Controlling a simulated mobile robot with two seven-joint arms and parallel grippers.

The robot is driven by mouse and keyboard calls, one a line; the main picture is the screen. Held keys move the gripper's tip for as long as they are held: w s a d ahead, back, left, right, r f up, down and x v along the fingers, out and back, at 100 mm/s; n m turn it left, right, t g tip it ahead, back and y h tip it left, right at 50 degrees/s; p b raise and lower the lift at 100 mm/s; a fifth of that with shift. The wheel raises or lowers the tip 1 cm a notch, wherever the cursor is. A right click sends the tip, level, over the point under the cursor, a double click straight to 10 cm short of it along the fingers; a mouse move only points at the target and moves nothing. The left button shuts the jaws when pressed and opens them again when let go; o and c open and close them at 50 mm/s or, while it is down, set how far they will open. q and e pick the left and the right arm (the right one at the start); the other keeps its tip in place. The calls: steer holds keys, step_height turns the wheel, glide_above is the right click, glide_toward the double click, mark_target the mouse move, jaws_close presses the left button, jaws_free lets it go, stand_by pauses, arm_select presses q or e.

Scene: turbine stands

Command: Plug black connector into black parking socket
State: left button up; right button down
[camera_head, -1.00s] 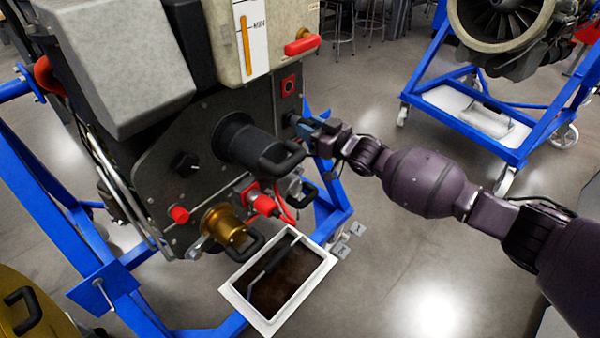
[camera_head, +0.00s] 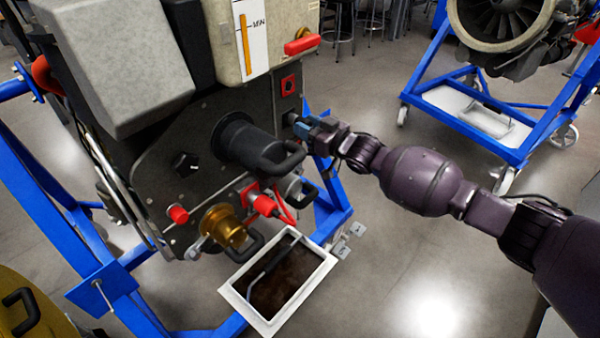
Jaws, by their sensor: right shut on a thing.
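My right gripper (camera_head: 303,128) comes in from the right at the right edge of the dark engine panel (camera_head: 160,165). It is shut on the black connector, which is mostly hidden by the blue-tipped fingers. Just up and left of the fingertips is a black socket (camera_head: 290,117), on the panel below a red square socket (camera_head: 289,85). The fingertips are very close to this socket. I cannot tell whether the connector touches it or sits inside it. My left gripper is not in view.
A large black handled plug (camera_head: 245,143), a brass handled fitting (camera_head: 222,226) and a red plug with cable (camera_head: 263,205) stick out of the panel. A white-rimmed tray (camera_head: 325,268) lies below. Blue stand legs (camera_head: 332,200) pass beneath my gripper. Open floor lies to the right.

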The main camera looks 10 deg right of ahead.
steer(key=c, duration=0.7)
jaws_free()
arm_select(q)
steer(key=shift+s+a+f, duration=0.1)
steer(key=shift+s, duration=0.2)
arm_select(e)
steer(key=shift+o, duration=1)
steer(key=shift+s+d, duration=0.1)
arm_select(q)
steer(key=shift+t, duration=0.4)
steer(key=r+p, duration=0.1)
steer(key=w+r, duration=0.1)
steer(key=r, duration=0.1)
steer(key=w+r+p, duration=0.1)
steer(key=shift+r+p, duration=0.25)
steer(key=shift+p, duration=0.1)
arm_select(e)
steer(key=v, duration=0.6)
steer(key=shift+s+d, duration=0.2)
steer(key=shift+s, duration=0.1)
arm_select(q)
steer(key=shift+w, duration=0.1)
